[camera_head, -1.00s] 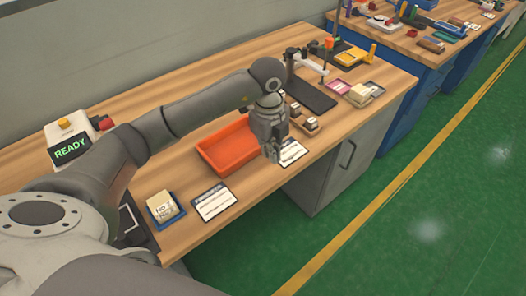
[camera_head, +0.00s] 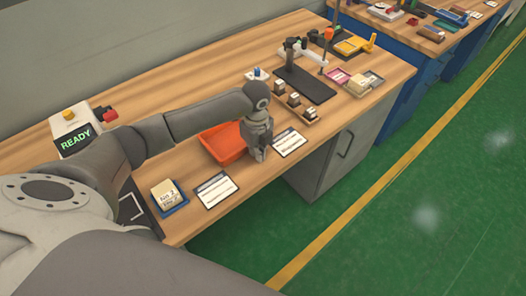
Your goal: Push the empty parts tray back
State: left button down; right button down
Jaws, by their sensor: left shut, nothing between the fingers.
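The orange parts tray (camera_head: 222,145) lies on the wooden bench and looks empty where its inside shows. My left gripper (camera_head: 259,157) is shut and points down at the tray's right front end. It overlaps the tray in the picture, and I cannot tell whether it touches. My right gripper is not in view.
Framed cards lie on the bench left (camera_head: 215,190) and right (camera_head: 290,143) of the gripper. A blue tray with a pale block (camera_head: 167,196) is at the left front. A holder with small parts (camera_head: 294,100) and a black stand (camera_head: 304,84) are to the right. The bench behind is mostly clear.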

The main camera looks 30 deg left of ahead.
aim_at(229, 131)
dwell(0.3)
pick_arm(q)
jog(key=w+a+b, duration=0.1)
jog(key=a, duration=0.3)
jog(key=w+a+b, duration=0.2)
jog(key=a, duration=0.2)
jog(key=w+a+b, duration=0.1)
jog(key=a+b, duration=0.1)
jog(key=a, duration=0.2)
jog(key=shift+w+a+f, duration=0.1)
jog(key=shift+w+a, duration=0.15)
jog(key=shift+a, duration=0.1)
jog(key=shift+w+a, duration=0.1)
jog(key=shift+a, duration=0.15)
